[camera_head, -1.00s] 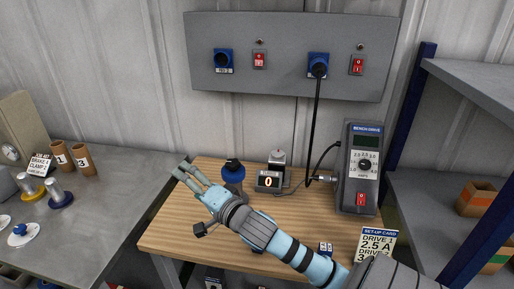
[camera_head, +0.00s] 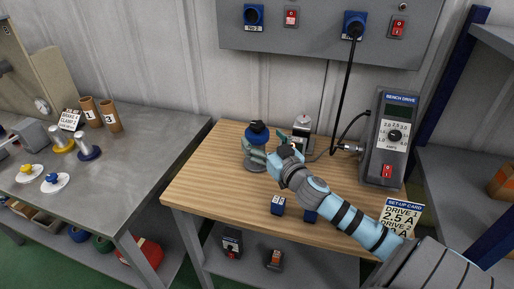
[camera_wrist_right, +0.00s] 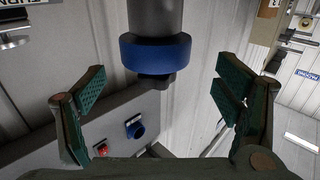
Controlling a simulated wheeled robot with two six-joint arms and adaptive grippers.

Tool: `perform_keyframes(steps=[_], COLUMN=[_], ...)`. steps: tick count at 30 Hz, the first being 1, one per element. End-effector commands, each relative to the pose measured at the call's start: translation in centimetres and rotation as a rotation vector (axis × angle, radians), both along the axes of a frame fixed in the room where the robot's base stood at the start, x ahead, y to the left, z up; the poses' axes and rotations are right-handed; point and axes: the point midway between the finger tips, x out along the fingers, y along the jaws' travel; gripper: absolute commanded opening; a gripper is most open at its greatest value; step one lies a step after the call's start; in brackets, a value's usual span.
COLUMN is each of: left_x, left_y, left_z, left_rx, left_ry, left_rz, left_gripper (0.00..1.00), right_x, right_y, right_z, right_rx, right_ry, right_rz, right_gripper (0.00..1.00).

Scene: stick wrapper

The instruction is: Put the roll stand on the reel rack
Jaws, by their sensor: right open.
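A round grey device with a blue collar and dark knob (camera_head: 257,131) stands upright on the wooden bench; I cannot tell whether this is the roll stand. My right gripper (camera_head: 263,154) is open at its near right side. In the right wrist view the blue-collared device (camera_wrist_right: 155,55) appears upside down between the spread fingers, with visible gaps on both sides. The reel rack cannot be told for certain; a low shelf (camera_head: 30,222) under the left metal bench holds blue, green and red rounded items. My left gripper is not in view.
A small counter box (camera_head: 301,132) stands close behind the right gripper. The bench drive (camera_head: 388,140) and a set-up card (camera_head: 400,217) are at right. The left bench (camera_head: 150,155) holds numbered brown tubes (camera_head: 100,115) and yellow and blue posts.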

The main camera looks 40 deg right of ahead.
Motion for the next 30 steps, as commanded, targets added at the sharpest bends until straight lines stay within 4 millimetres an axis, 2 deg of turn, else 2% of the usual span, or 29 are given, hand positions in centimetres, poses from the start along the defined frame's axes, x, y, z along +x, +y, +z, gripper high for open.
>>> perform_keyframes(steps=[4,7,14,30], left_x=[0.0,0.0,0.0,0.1], left_y=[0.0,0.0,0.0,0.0], left_z=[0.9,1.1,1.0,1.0], left_rx=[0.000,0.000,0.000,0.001], left_ry=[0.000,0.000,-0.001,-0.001], left_rz=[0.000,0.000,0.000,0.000], left_gripper=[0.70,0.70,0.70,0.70], right_x=[2.6,4.2,4.7,4.6], right_y=[-1.0,-1.2,-1.2,-1.2], right_z=[1.2,1.0,0.8,0.7], right_rx=[0.006,0.006,0.001,0.002], right_ry=[-0.003,-0.002,0.000,0.001], right_rz=[-0.003,-0.001,0.001,0.001], right_gripper=[0.84,0.84,0.84,0.00])
